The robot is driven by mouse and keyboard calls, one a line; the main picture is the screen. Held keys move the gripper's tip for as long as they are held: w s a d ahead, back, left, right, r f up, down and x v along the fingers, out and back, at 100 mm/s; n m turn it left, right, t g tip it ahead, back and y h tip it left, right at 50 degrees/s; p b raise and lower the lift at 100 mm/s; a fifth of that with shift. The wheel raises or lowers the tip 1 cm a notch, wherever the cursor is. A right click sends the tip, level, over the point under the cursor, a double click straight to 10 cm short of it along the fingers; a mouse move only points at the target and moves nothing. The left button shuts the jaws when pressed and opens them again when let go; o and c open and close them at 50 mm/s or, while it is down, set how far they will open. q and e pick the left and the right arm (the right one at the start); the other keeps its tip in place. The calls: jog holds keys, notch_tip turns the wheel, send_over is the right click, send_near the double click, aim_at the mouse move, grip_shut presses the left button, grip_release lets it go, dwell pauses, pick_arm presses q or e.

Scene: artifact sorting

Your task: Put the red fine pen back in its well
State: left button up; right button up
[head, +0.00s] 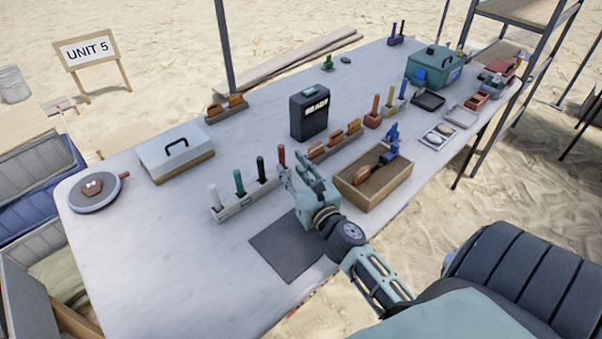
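The red fine pen (282,154) stands upright at the right end of the pen rack (235,208), in line with the white, teal and black pens. Its lower part is hidden behind my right gripper's finger, so I cannot see how deep it sits in the well. My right gripper (289,166) is at that end of the rack. Its two fingers are spread apart, with the pen's top showing near the left fingertip; I see no clear grip on it. My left gripper is out of view.
A dark mat (285,252) lies in front of the rack. A wooden tray (366,204) with a brown item and a blue tool stands to the right. A black box (309,118) and a holder with brown pieces (318,153) are behind. The table's left front is clear.

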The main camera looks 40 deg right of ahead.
jog(key=s, duration=0.2)
jog(key=s+a, duration=0.1)
jog(key=s, duration=0.2)
jog(key=shift+s, duration=0.15)
jog(key=shift+r, duration=0.1)
